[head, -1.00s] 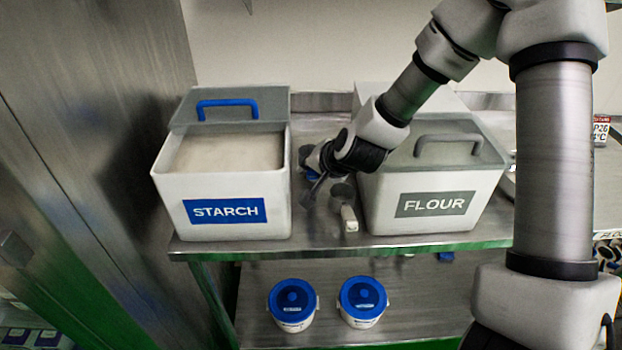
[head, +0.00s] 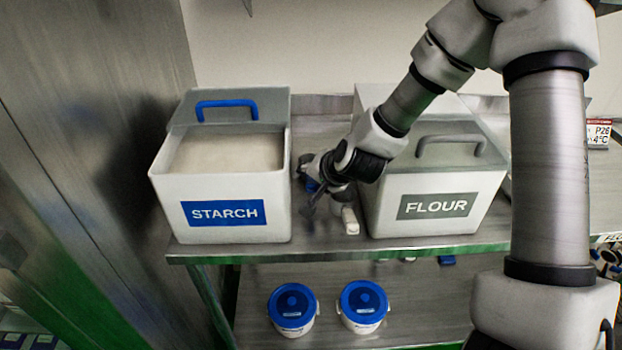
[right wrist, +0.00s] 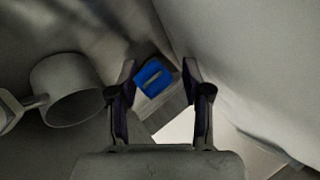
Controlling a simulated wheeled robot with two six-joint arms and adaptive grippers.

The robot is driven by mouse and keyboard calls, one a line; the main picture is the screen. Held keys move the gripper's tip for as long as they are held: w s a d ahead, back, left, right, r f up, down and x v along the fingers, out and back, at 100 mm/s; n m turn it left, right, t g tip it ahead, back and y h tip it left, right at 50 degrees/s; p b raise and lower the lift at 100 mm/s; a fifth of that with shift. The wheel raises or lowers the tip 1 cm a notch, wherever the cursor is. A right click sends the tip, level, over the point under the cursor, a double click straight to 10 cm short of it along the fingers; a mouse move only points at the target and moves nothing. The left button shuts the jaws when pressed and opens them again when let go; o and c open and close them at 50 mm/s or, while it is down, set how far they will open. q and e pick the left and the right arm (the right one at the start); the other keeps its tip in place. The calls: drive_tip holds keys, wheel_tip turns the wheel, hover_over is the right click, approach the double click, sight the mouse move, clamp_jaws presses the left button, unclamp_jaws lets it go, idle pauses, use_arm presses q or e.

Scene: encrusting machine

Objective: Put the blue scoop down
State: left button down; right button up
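My right gripper (head: 312,190) is low between the starch bin (head: 222,180) and the flour bin (head: 435,195), above the steel shelf. In the right wrist view its two fingers (right wrist: 158,72) stand apart. The blue end of the blue scoop (right wrist: 153,78) shows between and beyond the fingertips, with a gap to the right finger. I cannot tell whether it touches the left finger. In the head view only a bit of blue (head: 312,185) shows by the gripper; the rest of the scoop is hidden. My left gripper is out of view.
A second scoop with a grey cup (right wrist: 68,90) and pale handle (head: 350,220) lies close beside the gripper. The bin walls leave a narrow gap. Two blue-lidded tubs (head: 292,306) (head: 362,304) stand on the lower shelf. A metal wall is at left.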

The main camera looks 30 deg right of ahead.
wheel_tip(320, 180, up, 2)
drive_tip(key=shift+s+p, duration=0.15)
drive_tip(key=shift+p, duration=0.65)
drive_tip(key=p+v, duration=0.1)
drive_tip(key=v, duration=1)
drive_tip(key=shift+s, duration=0.2)
drive_tip(key=shift+f, duration=0.1)
drive_tip(key=shift+c, duration=0.3)
